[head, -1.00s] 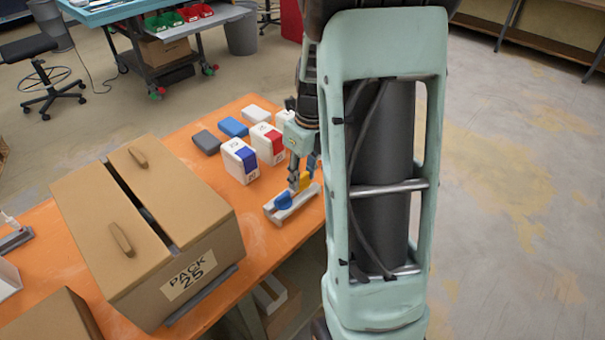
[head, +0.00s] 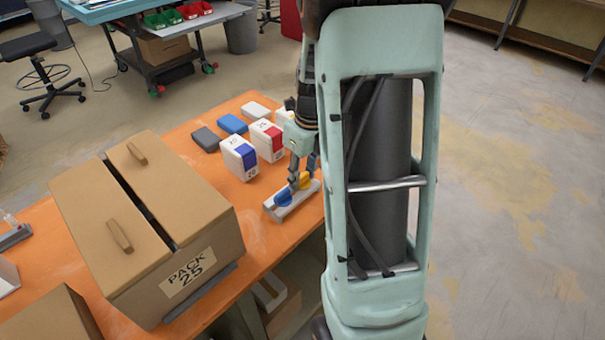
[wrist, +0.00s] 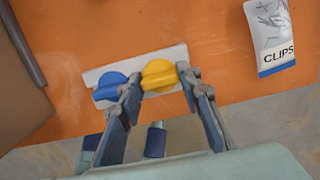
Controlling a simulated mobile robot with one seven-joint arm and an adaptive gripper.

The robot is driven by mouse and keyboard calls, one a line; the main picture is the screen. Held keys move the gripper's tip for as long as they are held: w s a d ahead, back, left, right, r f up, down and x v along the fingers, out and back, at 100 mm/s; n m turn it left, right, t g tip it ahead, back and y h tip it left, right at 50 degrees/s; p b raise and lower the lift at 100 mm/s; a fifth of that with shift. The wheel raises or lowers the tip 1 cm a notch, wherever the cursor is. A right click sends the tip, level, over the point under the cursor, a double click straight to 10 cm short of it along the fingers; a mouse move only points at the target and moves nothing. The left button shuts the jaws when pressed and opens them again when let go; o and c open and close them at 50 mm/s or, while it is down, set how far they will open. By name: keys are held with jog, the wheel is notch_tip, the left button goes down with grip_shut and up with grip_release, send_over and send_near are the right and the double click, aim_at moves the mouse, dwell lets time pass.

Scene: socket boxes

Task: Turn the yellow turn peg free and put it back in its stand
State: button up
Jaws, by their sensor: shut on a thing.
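The yellow turn peg (wrist: 159,75) is a round knob with a raised grip bar, at the right part of a pale grey stand (wrist: 91,76) in the wrist view. A blue turn peg (wrist: 108,86) sits beside it on the left. My gripper (wrist: 160,82) is shut on the yellow peg, one finger on each side. The left finger is close to the blue peg. In the head view, my gripper covers part of the yellow peg (head: 305,180). The blue peg (head: 283,198) shows left of it. I cannot tell how deep the yellow peg sits in the stand.
The stand lies near the right edge of the orange table (head: 262,232). White boxes with a blue band (head: 240,158) and a red band (head: 267,140) stand behind it. A large carton (head: 150,230) is at left. A clips pack (wrist: 270,35) lies at right in the wrist view.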

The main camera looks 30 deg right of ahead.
jog(key=shift+f, duration=0.3)
jog(key=o, duration=1.1)
notch_tip(320, 180, up, 12)
jog(key=s, duration=0.1)
jog(key=shift+s+d, duration=0.2)
jog(key=shift+d, duration=0.05)
